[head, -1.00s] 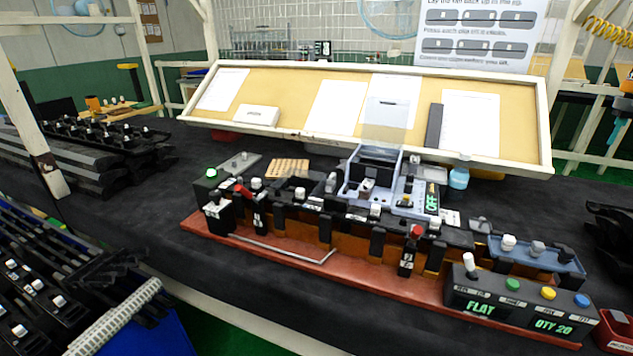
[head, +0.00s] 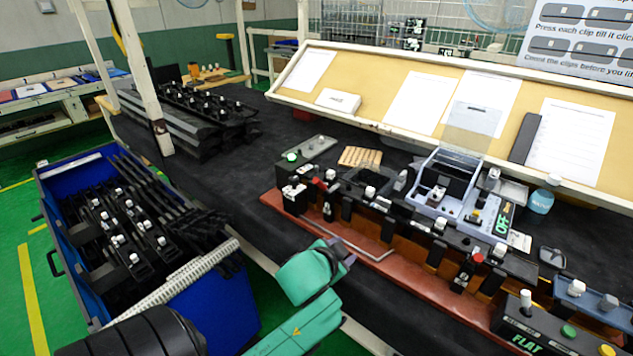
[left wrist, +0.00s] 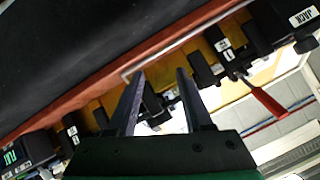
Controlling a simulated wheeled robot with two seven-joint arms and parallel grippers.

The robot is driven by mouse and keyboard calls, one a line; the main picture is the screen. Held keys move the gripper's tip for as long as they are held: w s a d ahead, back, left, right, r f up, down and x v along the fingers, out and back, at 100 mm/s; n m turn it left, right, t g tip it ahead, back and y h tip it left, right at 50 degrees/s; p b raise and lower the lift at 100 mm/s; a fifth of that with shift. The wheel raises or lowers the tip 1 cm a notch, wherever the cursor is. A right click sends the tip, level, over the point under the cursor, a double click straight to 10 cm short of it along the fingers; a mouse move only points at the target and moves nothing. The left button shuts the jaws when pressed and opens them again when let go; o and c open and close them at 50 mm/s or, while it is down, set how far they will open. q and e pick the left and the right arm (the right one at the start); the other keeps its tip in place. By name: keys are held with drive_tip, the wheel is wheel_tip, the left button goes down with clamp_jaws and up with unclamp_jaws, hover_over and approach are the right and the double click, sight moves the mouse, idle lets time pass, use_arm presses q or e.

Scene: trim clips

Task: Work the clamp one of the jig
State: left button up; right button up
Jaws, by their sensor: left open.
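The jig is a long bar on a red-brown base (head: 412,272). Near its left end is a small clamp with a red lever (head: 318,183) and a labelled black block (head: 328,212); I take it as clamp one. In the left wrist view the red lever (left wrist: 265,101) slants out from its labelled block (left wrist: 224,50). My left gripper (head: 347,256) is in front of the jig's front edge, at the end of the green arm. Its two dark fingers (left wrist: 158,92) are apart with nothing held, and the lever is to their right. My right gripper is out of view.
A second clamp with a red knob (head: 477,257) stands further right on the jig. A blue crate (head: 215,318) of black parts is at left. A pale blue fixture (head: 432,205) stands behind the bar. A slanted board (head: 392,133) closes off the back.

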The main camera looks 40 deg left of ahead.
use_arm(q)
drive_tip(key=w+d+r+m+t+h, duration=0.2)
drive_tip(key=w+r+m+t, duration=0.15)
drive_tip(key=r, duration=0.45)
drive_tip(key=w+d+r+m+t+h, duration=0.2)
drive_tip(key=w+r+m+t+h, duration=0.15)
drive_tip(key=r, duration=0.55)
drive_tip(key=w+d+r+m+t+h, duration=0.1)
drive_tip(key=w+d+r+m+t, duration=0.15)
drive_tip(key=r+m, duration=0.4)
drive_tip(key=s+d+r+m+h, duration=0.1)
drive_tip(key=d+r+m+h, duration=0.4)
drive_tip(key=r+m+h, duration=0.15)
drive_tip(key=m+g+y, duration=1)
drive_tip(key=g, duration=0.6)
approach(317, 181)
drive_tip(key=x, duration=1.1)
drive_tip(key=shift+w+a+r, duration=0.1)
drive_tip(key=shift+w+a, duration=0.1)
drive_tip(key=shift+a, duration=0.2)
clamp_jaws()
